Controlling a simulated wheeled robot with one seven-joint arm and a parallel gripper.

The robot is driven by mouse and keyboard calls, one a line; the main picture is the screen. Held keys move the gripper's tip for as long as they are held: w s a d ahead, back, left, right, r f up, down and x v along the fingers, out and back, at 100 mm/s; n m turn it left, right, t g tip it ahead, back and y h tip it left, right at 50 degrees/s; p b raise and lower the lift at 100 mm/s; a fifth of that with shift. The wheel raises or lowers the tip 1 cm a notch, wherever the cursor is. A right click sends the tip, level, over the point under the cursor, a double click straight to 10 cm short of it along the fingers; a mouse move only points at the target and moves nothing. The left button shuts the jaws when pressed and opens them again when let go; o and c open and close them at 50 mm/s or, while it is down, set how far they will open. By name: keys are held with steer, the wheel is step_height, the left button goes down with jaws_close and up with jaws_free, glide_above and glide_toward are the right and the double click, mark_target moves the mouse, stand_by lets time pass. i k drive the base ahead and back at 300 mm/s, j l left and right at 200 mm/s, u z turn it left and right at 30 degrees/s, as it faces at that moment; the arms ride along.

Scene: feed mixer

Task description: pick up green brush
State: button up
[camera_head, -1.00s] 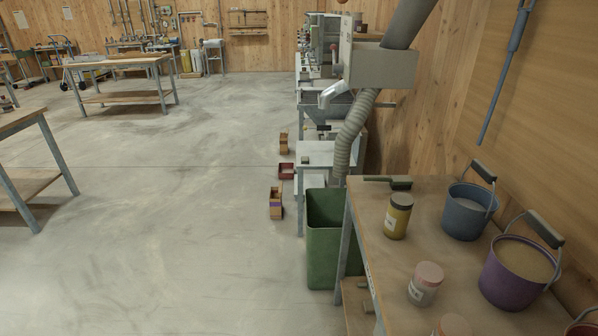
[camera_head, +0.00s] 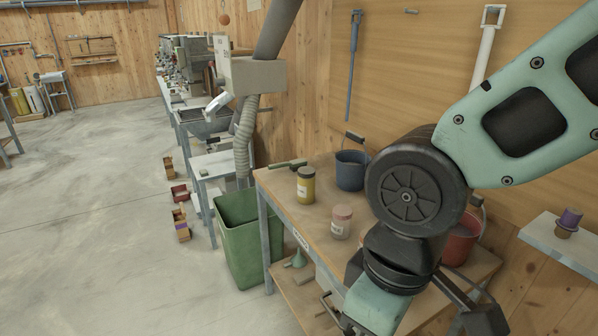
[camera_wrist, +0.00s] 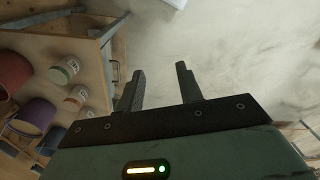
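The green brush (camera_head: 290,164) lies flat on the far end of the wooden workbench (camera_head: 268,183), near its back left corner. It is small in the head view, behind a yellow jar and left of the blue bucket. I do not see it in the wrist view. My gripper (camera_wrist: 160,88) shows in the wrist view with its two dark fingers apart and nothing between them. In the head view my arm reaches down over the near part of the bench, well away from the brush; the fingertips cannot be made out there.
On the bench stand a yellow jar (camera_head: 306,185), a pink-lidded jar (camera_head: 341,222), a blue bucket (camera_head: 350,172) and a red bucket (camera_head: 461,240). A green bin (camera_head: 240,235) stands at its left. A green funnel-like item (camera_head: 298,260) sits on the lower shelf.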

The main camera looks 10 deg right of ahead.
mark_target(294, 166)
steer(key=k+l, duration=0.25)
steer(key=i+j, duration=0.15)
steer(key=j, duration=0.25)
steer(key=i+j, duration=0.15)
steer(key=j, duration=0.25)
steer(key=i+j, duration=0.15)
steer(key=j, duration=0.25)
steer(key=i+j, duration=0.15)
steer(key=j, duration=0.25)
steer(key=i+j, duration=0.35)
steer(key=i, duration=0.2)
steer(key=i+j+z, duration=0.1)
steer(key=i+j, duration=0.2)
steer(key=i, duration=0.25)
steer(key=i+j, duration=0.4)
steer(key=i, duration=0.15)
steer(key=i+l+z, duration=0.1)
steer(key=i, duration=0.5)
